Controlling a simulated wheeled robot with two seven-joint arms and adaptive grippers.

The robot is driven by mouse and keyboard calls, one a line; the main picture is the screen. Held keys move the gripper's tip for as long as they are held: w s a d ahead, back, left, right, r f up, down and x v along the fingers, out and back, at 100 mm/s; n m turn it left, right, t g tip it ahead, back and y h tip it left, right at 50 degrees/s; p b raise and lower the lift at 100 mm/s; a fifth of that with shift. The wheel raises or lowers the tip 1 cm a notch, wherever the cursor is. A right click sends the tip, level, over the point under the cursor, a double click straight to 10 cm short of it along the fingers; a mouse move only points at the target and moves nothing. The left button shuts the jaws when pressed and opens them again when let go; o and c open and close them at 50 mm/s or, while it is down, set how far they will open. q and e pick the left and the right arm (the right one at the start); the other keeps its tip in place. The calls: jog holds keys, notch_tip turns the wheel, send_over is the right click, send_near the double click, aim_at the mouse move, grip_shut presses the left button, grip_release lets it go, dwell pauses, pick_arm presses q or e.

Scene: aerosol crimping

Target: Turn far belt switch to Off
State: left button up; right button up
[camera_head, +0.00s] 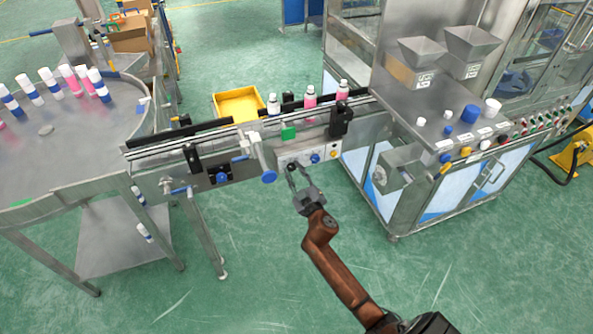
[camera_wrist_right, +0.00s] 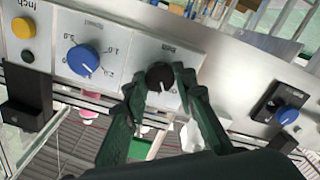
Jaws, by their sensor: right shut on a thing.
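A black switch knob (camera_wrist_right: 160,75) with a white mark sits on the grey control panel (camera_wrist_right: 120,40) in the right wrist view. In the head view, my right gripper (camera_head: 297,178) reaches up to the front panel of the conveyor (camera_head: 240,130). The fingers partly cover the knob there. My left gripper is not in view.
A blue dial (camera_wrist_right: 84,60) and a yellow button (camera_wrist_right: 23,27) share the panel. Another blue knob (camera_wrist_right: 287,115) is on a separate black plate. Pink and white bottles (camera_head: 310,98) stand on the conveyor. A machine cabinet (camera_head: 450,180) stands to the right; the floor in front is clear.

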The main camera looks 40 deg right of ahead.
jog(key=shift+n, duration=1.5)
jog(key=shift+p, duration=0.3)
jog(key=o, duration=1.2)
jog(key=shift+c, duration=0.2)
jog(key=shift+s, duration=0.2)
jog(key=v, duration=1.1)
jog(key=shift+s+a, duration=0.2)
jog(key=shift+s, duration=0.1)
